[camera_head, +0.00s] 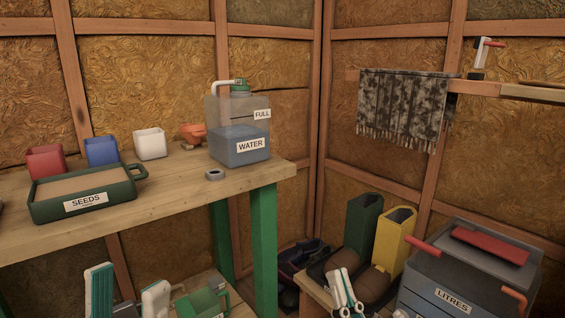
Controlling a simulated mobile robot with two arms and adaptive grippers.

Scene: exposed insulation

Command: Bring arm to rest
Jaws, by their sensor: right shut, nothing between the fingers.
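My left gripper (128,283) rises from the bottom edge at the left, below the front of the bench. Its two white and teal fingers stand wide apart, and I see nothing held between them. My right gripper (341,272) shows at the bottom, right of centre, in front of the low wooden stand. Its fingers are close together and hold nothing. Both arms are mostly hidden below the picture's edge.
A wooden bench (190,190) on green legs carries a seed tray (80,207), several pots and a water container (238,150). A green can (200,303) is close to my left gripper. A grey litres box (450,299) and a yellow container (394,240) are near my right one.

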